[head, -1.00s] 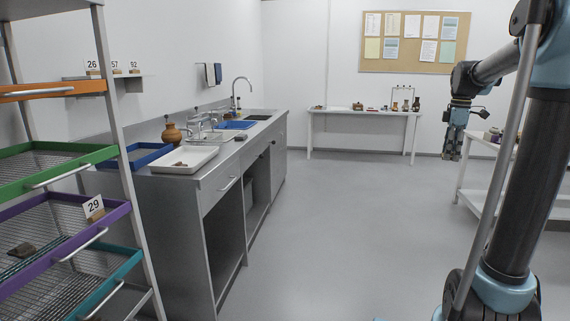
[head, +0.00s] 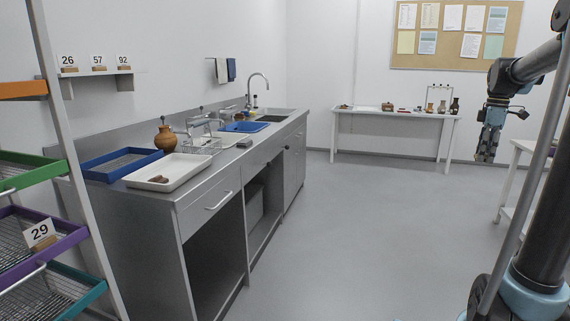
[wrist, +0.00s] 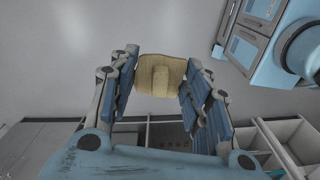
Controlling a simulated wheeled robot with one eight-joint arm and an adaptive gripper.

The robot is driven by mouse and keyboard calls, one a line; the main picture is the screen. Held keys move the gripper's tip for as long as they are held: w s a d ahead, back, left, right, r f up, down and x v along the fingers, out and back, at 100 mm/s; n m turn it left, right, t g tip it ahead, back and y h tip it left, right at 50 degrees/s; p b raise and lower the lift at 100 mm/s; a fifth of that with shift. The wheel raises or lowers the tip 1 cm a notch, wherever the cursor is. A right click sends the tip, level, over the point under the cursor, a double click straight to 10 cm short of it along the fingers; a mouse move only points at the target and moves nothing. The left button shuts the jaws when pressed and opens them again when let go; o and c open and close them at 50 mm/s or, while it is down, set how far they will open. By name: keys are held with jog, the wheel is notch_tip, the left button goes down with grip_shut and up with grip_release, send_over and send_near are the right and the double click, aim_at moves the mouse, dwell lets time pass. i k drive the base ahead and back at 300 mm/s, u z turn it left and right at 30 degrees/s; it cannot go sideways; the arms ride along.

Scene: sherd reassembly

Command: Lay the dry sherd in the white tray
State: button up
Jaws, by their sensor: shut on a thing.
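The white tray (head: 199,165) lies on the steel counter at the left in the head view, with a small brown piece (head: 158,179) inside near its front end. My gripper (head: 486,148) hangs pointing down at the right of the head view, over the floor and far from the tray. In the wrist view my gripper (wrist: 163,78) is shut on a tan sherd (wrist: 160,74) with a raised paler band down its middle. The sherd's far side is hidden, and it cannot be made out in the head view.
A blue mesh tray (head: 108,168) and a brown jug (head: 166,138) stand by the white tray. A shelf rack (head: 66,150) with coloured trays is close at the left. A table (head: 395,114) stands at the back wall. The floor (head: 350,230) between is clear.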

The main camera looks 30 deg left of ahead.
aim_at(183, 167)
jog(key=i, duration=2.25)
jog(key=u, duration=3.35)
jog(key=i, duration=0.65)
jog(key=u, duration=0.05)
